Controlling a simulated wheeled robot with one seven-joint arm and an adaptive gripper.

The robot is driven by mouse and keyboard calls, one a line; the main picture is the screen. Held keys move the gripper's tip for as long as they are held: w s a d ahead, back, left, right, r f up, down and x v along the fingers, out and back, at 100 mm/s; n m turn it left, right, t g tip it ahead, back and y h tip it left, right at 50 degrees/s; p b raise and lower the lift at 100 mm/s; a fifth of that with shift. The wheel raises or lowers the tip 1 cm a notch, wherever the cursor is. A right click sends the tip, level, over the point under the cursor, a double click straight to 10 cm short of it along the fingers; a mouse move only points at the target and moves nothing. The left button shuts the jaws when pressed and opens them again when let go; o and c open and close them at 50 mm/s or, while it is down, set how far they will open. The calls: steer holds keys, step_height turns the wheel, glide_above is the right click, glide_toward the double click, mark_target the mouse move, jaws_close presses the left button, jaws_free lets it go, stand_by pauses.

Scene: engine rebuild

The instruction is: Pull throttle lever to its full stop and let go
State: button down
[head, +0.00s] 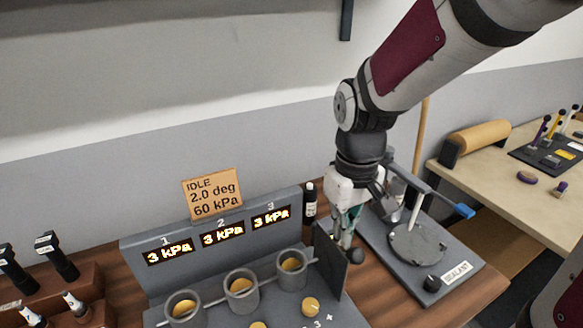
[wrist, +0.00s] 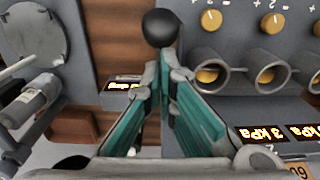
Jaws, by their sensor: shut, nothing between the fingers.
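The throttle lever's black ball knob (wrist: 160,28) shows just beyond my fingertips in the wrist view. In the head view a dark ball (head: 355,256) shows beside the dark end plate (head: 330,262) of the throttle bank (head: 240,288). My gripper (head: 343,240) points down there, shut and empty. In the wrist view my gripper's teal-padded fingers (wrist: 167,75) converge right by the knob; I cannot tell whether they touch it. The lever's shaft is mostly hidden behind the fingers. Three displays (head: 222,234) each read 3 kPa.
A card (head: 212,195) reads "IDLE 2.0 deg 60 kPa". Close right stands the sealant station (head: 462,285) with a round plate and a blue-tipped handle (head: 463,210). Tools in a brown rack (head: 88,290) are at the left.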

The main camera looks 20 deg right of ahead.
mark_target(359, 253)
steer(key=shift+s, duration=0.1)
steer(key=shift+s+d+f, duration=0.1)
steer(key=shift+s+f, duration=0.1)
steer(key=shift+s, duration=0.35)
steer(key=shift+s+d+f, duration=0.1)
steer(key=shift+s+f, duration=0.1)
steer(key=shift+s, duration=0.3)
steer(key=shift+f, duration=0.15)
steer(key=shift+s+d+f+p, duration=0.2)
steer(key=shift+s+f+p, duration=0.25)
steer(key=shift+s, duration=0.45)
steer(key=shift+s+f, duration=0.1)
steer(key=shift+f, duration=0.05)
steer(key=shift+s+d+f, duration=0.15)
steer(key=shift+s+f, duration=0.6)
steer(key=shift+p, duration=0.65)
